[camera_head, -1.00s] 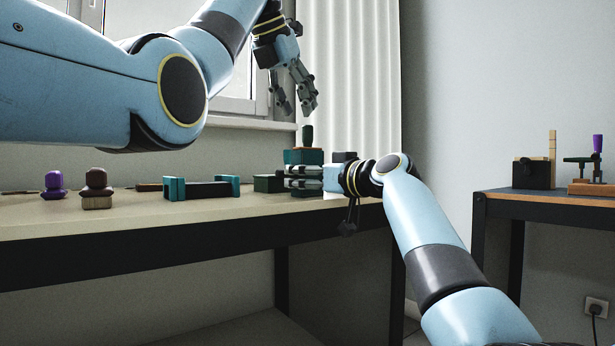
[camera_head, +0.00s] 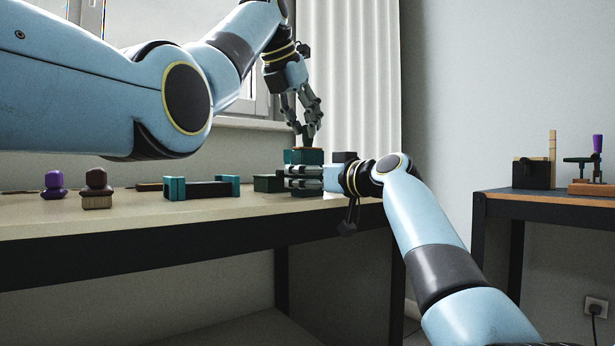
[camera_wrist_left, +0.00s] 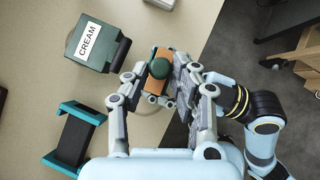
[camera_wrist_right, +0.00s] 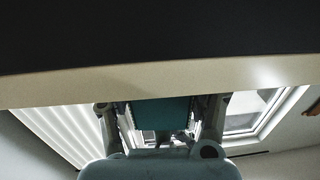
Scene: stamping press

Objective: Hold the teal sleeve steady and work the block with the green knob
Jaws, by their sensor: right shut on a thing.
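The teal sleeve (camera_head: 306,157) stands upright near the right end of the bench. My right gripper (camera_head: 303,176) is shut on it from the right, and the sleeve also shows between the fingers in the right wrist view (camera_wrist_right: 160,112). The orange-brown block (camera_wrist_left: 163,55) with its green knob (camera_wrist_left: 160,68) sits at the sleeve's top. In the head view only a thin reddish edge of the block (camera_head: 308,149) shows. My left gripper (camera_head: 308,138) points down over it, open, its fingers on either side of the knob. The fingers hide the knob in the head view.
A dark green box labelled CREAM (camera_wrist_left: 90,43) stands left of the sleeve. Further left are a teal-ended black holder (camera_head: 205,188), a brown stamp (camera_head: 97,190) and a purple stamp (camera_head: 54,185). A second table (camera_head: 560,198) stands at the right.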

